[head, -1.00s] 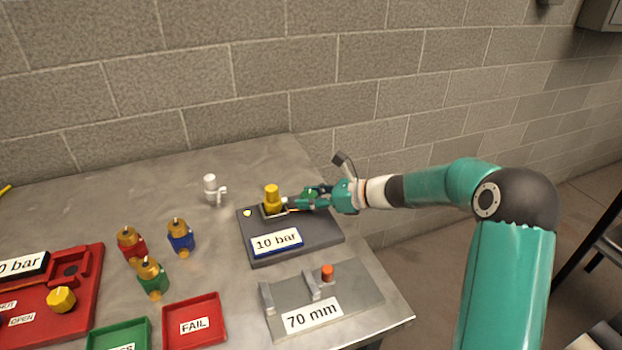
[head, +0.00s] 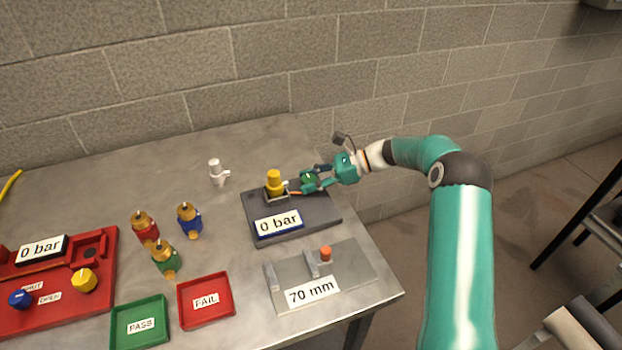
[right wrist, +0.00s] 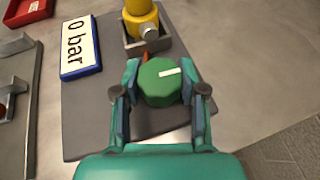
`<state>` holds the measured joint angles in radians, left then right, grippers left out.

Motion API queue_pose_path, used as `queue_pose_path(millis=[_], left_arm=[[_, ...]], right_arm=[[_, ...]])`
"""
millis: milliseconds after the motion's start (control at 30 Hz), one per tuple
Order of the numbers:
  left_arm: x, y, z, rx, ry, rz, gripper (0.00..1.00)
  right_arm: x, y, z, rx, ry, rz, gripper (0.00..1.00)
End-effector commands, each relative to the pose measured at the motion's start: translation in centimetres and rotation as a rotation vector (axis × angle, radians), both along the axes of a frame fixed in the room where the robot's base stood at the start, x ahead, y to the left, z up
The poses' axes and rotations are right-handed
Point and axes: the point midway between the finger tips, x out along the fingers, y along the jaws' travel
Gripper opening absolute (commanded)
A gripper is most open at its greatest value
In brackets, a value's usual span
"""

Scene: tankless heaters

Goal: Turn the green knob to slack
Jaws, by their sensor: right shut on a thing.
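The green knob (right wrist: 158,82) sits on the dark grey plate (right wrist: 82,125), with a white mark on its top pointing right in the right wrist view. My right gripper (right wrist: 161,86) is shut on the knob, one finger on each side. In the head view the green knob (head: 309,179) shows partly between the fingers of my right gripper (head: 313,183). The plate's display (head: 279,223) reads 0 bar. A yellow fitting (head: 274,183) stands upright in a square holder beside the knob. No word labels beside the knob are readable. My left gripper is not in view.
Several brass-topped valves (head: 165,259) stand left of the plate. A red station (head: 60,305) with blue and yellow knobs is far left. Green PASS (head: 140,305) and red FAIL (head: 205,301) trays and a 70 mm gauge (head: 345,282) lie in front. A white fitting (head: 217,172) stands behind.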

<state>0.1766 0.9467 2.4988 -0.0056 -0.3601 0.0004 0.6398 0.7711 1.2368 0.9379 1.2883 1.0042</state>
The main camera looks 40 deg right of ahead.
Motion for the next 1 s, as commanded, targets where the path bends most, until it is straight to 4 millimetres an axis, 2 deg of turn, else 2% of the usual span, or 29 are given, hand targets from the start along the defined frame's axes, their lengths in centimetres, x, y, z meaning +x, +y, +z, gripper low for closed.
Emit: queue_pose_path(millis=[200, 233, 367, 767, 1000], left_arm=[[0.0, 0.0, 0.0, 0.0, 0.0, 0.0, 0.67], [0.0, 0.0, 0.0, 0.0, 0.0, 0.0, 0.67], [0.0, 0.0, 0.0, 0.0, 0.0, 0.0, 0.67], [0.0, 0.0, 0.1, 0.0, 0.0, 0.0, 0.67], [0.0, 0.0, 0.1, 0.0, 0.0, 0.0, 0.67]], right_arm=[[0.0, 0.1, 0.1, 0.003, -0.002, 0.0, 0.06], [0.0, 0.1, 0.1, 0.003, -0.002, 0.0, 0.44], [0.0, 0.1, 0.1, 0.002, -0.001, -0.001, 0.66], [-0.1, -0.3, 0.2, 0.001, -0.002, -0.002, 0.67], [-1.6, -3.0, 1.4, -0.002, -0.003, -0.005, 0.67]])
